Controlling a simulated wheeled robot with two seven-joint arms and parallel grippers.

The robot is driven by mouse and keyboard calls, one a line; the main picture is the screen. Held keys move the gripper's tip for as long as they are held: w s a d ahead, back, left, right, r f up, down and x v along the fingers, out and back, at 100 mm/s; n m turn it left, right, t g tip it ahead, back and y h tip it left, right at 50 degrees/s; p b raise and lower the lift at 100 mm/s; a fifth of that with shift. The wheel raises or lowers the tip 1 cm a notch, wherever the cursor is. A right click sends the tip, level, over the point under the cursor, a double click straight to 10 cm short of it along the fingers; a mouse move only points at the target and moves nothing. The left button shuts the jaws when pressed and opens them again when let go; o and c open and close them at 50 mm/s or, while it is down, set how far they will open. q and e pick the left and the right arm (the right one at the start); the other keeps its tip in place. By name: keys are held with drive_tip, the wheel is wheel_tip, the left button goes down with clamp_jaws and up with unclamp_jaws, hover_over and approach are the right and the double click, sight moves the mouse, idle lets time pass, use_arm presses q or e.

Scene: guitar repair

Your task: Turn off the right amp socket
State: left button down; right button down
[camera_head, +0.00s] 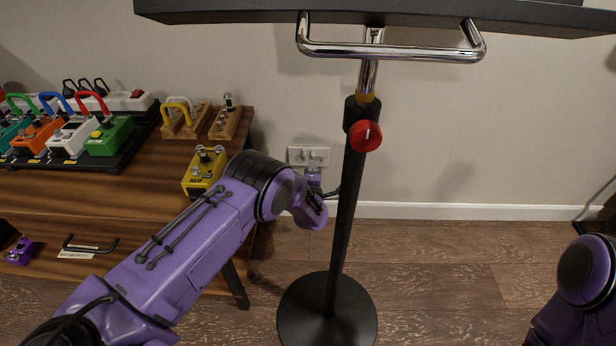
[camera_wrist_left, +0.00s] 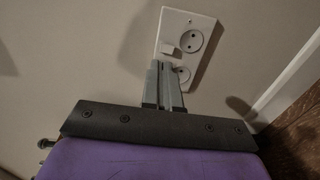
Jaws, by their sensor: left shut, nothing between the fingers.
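A white double wall socket (camera_head: 308,154) sits low on the wall, right of the wooden bench. In the left wrist view the socket plate (camera_wrist_left: 194,22) appears tilted, with two round outlets and a small switch (camera_wrist_left: 169,50) at its side. My left gripper (camera_head: 314,166) is at the plate; its fingers (camera_wrist_left: 164,68) are shut with nothing between them. The fingertips overlap the plate's lower part, close to the switch and in front of one outlet. I cannot tell whether they touch it, or the switch's exact position. My right arm shows at the lower right; its gripper is out of view.
A black stand with a red knob (camera_head: 364,136), a pole (camera_head: 346,205) and a round base (camera_head: 328,312) stands just right of my left gripper. The wooden bench (camera_head: 140,190) holds several pedals, including a yellow one (camera_head: 203,172) beside my left arm. Floor right of the stand is clear.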

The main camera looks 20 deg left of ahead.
use_arm(q)
drive_tip(key=p+v, duration=0.2)
drive_tip(key=v, duration=0.5)
drive_tip(key=shift+s+f, duration=0.25)
drive_tip(key=shift+s, duration=0.1)
